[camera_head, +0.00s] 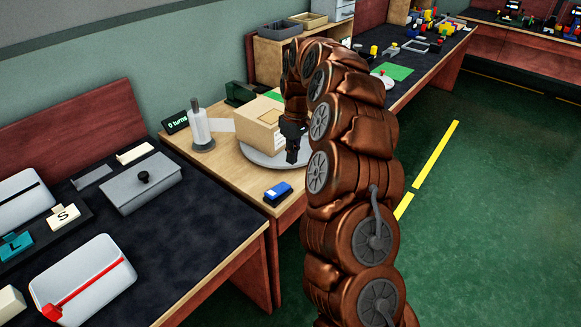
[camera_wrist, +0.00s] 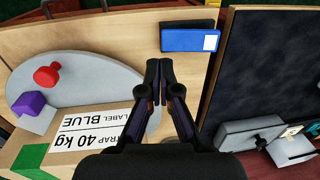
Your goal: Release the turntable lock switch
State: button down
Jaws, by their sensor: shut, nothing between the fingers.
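A grey round turntable (camera_head: 250,158) lies on the wooden table, with a cardboard box (camera_head: 262,123) on it. In the wrist view the turntable (camera_wrist: 85,75) carries the box (camera_wrist: 90,140), labelled "LABEL BLUE" and "STRAP 40 kg". A blue block with a white patch (camera_head: 277,192) sits at the table's front edge; it also shows in the wrist view (camera_wrist: 185,39). It looks like a switch, but I see no lettering naming it. My gripper (camera_head: 292,158) is shut and empty, above the turntable's edge, apart from the blue block. Its fingertips (camera_wrist: 160,68) meet in the wrist view.
A white roll on a stand (camera_head: 200,128) and a "0 turns" display (camera_head: 175,123) stand behind left. A dark workbench (camera_head: 185,225) with a grey case (camera_head: 140,183) adjoins left.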

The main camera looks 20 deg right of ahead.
notch_tip(320, 180, up, 8)
jog(key=d, duration=0.1)
jog(key=shift+w+d+f+b, duration=0.15)
jog(key=shift+w+d+b, duration=0.1)
jog(key=shift+w+b, duration=0.15)
dwell(0.5)
jog(key=s+a+r+p, duration=0.2)
jog(key=s+a+r, duration=0.2)
jog(key=s+a, duration=0.4)
jog(key=s+a+r+p, duration=0.2)
jog(key=s+a+r, duration=0.3)
jog(key=s, duration=0.5)
jog(key=s+f+m+p, duration=0.1)
jog(key=s+f+m, duration=0.1)
jog(key=s, duration=1)
jog(key=s+a+f+m+g+h+p, duration=0.1)
jog(key=s+f+m+p, duration=0.1)
jog(key=s, duration=1.1)
jog(key=shift+a+f+m, duration=0.2)
jog(key=shift+a+m, duration=0.1)
jog(key=shift+m, duration=0.3)
